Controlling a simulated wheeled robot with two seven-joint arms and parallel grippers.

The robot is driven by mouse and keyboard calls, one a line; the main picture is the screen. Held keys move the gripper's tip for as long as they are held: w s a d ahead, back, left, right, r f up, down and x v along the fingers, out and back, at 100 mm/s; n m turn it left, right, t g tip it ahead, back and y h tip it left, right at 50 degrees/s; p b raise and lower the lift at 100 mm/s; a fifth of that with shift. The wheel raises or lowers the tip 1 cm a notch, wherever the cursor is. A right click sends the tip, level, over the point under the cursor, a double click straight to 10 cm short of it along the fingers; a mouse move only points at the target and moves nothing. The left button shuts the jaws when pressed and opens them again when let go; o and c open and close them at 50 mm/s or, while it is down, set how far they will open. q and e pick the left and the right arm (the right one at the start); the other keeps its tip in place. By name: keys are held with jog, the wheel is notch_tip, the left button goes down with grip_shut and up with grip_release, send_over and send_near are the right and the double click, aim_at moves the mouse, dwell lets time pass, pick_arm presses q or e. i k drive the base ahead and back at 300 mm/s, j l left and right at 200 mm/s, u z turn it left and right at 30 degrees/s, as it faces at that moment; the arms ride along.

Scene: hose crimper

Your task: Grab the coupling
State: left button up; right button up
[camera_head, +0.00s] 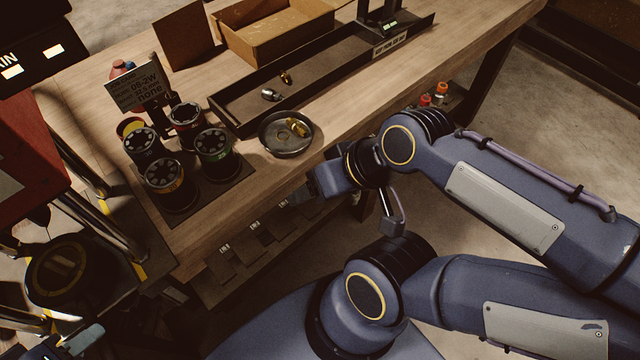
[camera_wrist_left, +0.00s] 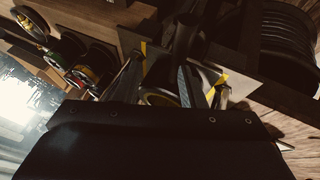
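Small metal fittings that could be the coupling lie on the bench in the head view. A brass fitting (camera_head: 297,127) rests in a round grey dish (camera_head: 283,144). A silver fitting (camera_head: 270,94) and a smaller brass fitting (camera_head: 286,78) lie in the long black tray (camera_head: 240,121). I cannot tell which one is the coupling. My left gripper (camera_head: 84,340) shows partly at the lower left, far from these fittings; its fingers are unclear. My right gripper (camera_head: 300,194) is by the bench's front edge, below the dish; its fingers are dark and hard to read.
Several round die sets (camera_head: 165,174) stand on a dark mat left of the dish. A small sign (camera_head: 138,88) and an open cardboard box (camera_head: 272,32) are behind. The red machine (camera_head: 30,160) with metal rods is at the left. The bench front right of the dish is clear.

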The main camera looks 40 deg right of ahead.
aim_at(267, 93)
jog(key=l+u, duration=0.35)
jog(key=l, duration=0.6)
jog(key=k+l+u, duration=0.1)
jog(key=l+u, duration=0.25)
jog(key=l, duration=0.55)
